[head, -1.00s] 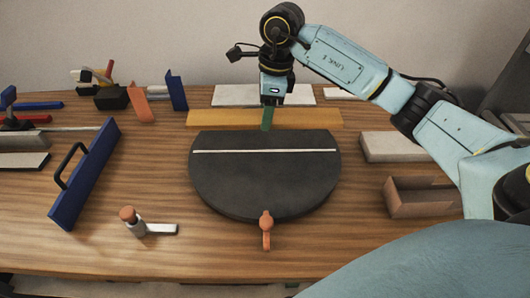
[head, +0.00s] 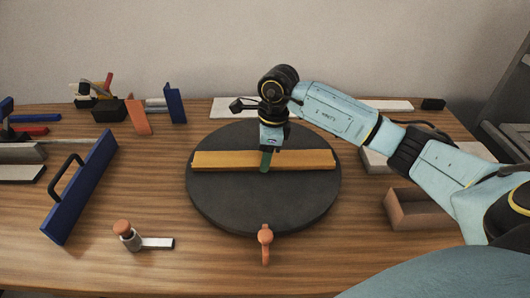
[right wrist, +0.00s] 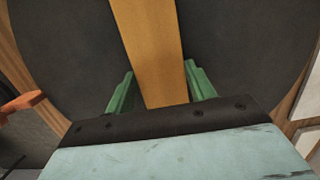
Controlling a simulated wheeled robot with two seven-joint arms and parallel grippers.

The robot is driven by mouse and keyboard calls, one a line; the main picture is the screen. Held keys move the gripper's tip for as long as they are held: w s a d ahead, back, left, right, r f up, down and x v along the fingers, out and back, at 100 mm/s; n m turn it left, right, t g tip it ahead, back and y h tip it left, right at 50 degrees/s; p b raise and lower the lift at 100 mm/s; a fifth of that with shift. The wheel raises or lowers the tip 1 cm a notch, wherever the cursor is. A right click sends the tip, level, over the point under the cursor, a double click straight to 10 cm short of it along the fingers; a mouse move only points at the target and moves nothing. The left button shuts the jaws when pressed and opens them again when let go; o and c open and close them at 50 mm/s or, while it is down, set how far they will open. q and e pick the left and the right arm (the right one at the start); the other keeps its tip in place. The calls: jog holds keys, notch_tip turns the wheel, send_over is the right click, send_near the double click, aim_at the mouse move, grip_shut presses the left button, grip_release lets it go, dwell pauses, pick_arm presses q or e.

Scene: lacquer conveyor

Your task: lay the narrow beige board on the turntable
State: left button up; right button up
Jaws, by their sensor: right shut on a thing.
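The narrow beige board (head: 225,160), yellowish in colour, lies crosswise over the middle of the round dark turntable (head: 265,210). My right gripper (head: 265,160) is shut on the board near its middle. In the right wrist view, the green fingers of the gripper (right wrist: 158,72) stand on either side of the board (right wrist: 152,40), with the dark turntable (right wrist: 235,45) behind. I cannot tell whether the board touches the turntable or hovers just above it. My left gripper is not in view.
An orange clamp-like piece (head: 265,238) sits at the turntable's front edge. A blue float with a handle (head: 82,190) and an orange-topped tool (head: 125,232) are to the left. A brown open box (head: 420,212) is at the right. Pale boards (head: 232,106) lie behind.

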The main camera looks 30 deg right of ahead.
jog(key=o, duration=1.2)
jog(key=shift+c, duration=0.2)
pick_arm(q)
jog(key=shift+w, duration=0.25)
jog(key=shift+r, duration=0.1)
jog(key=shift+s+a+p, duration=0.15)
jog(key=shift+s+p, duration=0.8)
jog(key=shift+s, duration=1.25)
pick_arm(e)
notch_tip(320, 180, up, 12)
jog(key=d, duration=0.1)
jog(key=shift+s+d, duration=0.25)
jog(key=shift+s, duration=0.2)
